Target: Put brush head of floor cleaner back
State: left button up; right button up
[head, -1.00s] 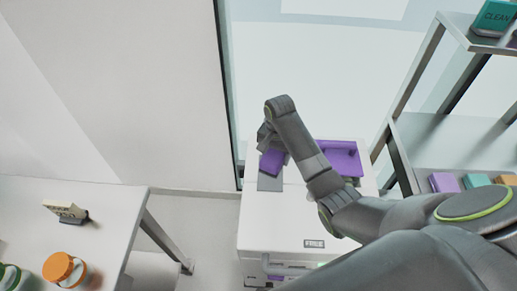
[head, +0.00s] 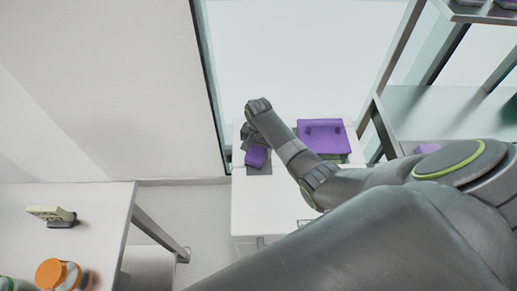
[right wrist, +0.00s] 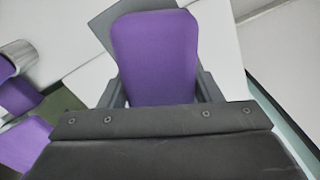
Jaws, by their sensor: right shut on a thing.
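A purple block with rounded corners, which I take for the brush head (head: 256,157), is at a grey rectangular pad (head: 260,170) on the white table. My right gripper (head: 250,146) is over it. In the right wrist view the purple brush head (right wrist: 155,58) sits between the two dark fingers (right wrist: 158,92), which are shut on it. I cannot tell whether it touches the pad. A larger purple piece, probably the floor cleaner's body (head: 335,138), lies to the right on the same table.
The white table (head: 252,205) has bare room in front of the pad. A metal shelf rack (head: 420,108) stands close on the right. At left is another white table (head: 100,215) with an orange-lidded jar (head: 55,272) and a small sign (head: 50,214).

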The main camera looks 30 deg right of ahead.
jog(key=shift+f, duration=0.15)
jog(key=o, duration=0.9)
notch_tip(320, 180, up, 12)
jog(key=shift+r, duration=0.15)
dwell(0.6)
